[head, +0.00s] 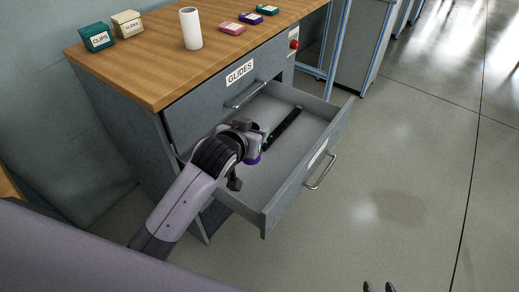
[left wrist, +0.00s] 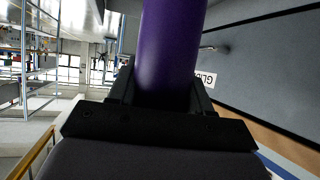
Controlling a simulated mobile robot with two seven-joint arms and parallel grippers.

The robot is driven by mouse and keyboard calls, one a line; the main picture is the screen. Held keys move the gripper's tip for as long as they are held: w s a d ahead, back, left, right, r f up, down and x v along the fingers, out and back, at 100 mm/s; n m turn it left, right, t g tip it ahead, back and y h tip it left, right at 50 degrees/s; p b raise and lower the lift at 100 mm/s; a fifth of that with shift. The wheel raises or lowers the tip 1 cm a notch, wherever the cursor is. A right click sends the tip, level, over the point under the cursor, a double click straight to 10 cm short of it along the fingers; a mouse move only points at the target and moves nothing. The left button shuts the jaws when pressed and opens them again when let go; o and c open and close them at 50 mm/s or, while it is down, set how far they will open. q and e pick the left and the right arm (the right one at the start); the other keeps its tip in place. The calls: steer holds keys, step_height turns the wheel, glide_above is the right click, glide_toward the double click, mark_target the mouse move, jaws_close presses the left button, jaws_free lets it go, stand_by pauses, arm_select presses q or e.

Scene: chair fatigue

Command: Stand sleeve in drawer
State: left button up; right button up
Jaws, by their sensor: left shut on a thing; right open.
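My left gripper (head: 252,146) is shut on a purple cylindrical sleeve (left wrist: 170,45), which fills the space between the fingers in the left wrist view. In the head view only a small purple part of the sleeve (head: 255,160) shows, the rest being hidden by my gripper. The grey drawer (head: 325,130) is pulled open, and my left gripper is over its inside. I cannot tell whether the sleeve touches the drawer floor. My right gripper (head: 379,287) shows only as fingertips at the bottom edge of the head view, apart and empty.
The wooden top (head: 150,72) carries a white cylinder (head: 190,28), a teal CLIPS box (head: 96,37), a cream GLIDES box (head: 127,24) and small pink and purple boxes. The drawer's front handle (head: 321,172) juts out. The floor at right is clear.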

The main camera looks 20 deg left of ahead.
arm_select(q)
step_height(320, 180, down, 20)
steer(key=b, duration=0.5)
steer(key=shift+r, duration=0.15)
arm_select(e)
steer(key=f, duration=0.2)
steer(key=a+f, duration=0.1)
steer(key=shift+w+a+f, duration=0.1)
steer(key=shift+w, duration=0.15)
steer(key=shift+f, duration=0.1)
arm_select(q)
steer(key=shift+f, duration=0.3)
steer(key=o, duration=1.1)
steer(key=shift+r, duration=0.1)
arm_select(e)
steer(key=shift+a, duration=0.1)
arm_select(q)
steer(key=shift+r, duration=0.1)
